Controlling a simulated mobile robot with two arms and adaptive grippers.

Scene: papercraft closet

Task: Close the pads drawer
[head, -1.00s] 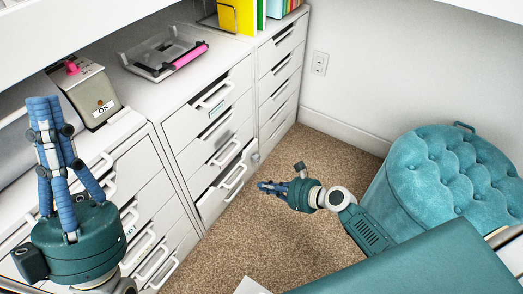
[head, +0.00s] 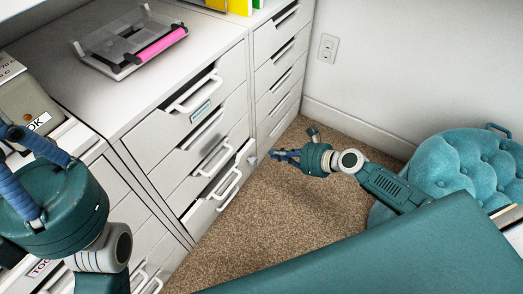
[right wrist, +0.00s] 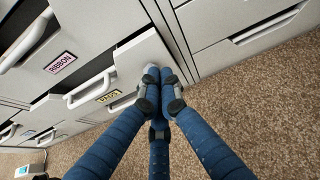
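The pads drawer (right wrist: 143,55), labelled PADS, is a white drawer low in the middle cabinet, and it stands partly pulled out. In the head view the drawer (head: 213,207) juts past the drawers above it. My right gripper (head: 277,155) has its fingers together and empty, beside the right end of the drawer front. In the right wrist view the gripper (right wrist: 160,80) has its tips at that end; I cannot tell whether they touch. My left gripper (head: 14,138) is at the left edge, its fingers drawn together, its tips cut off.
A ribbon drawer (right wrist: 62,62) is above the pads drawer. A narrower cabinet (head: 284,60) stands to the right. A teal tufted stool (head: 460,165) is at the right. Bare carpet (head: 265,225) lies before the drawers.

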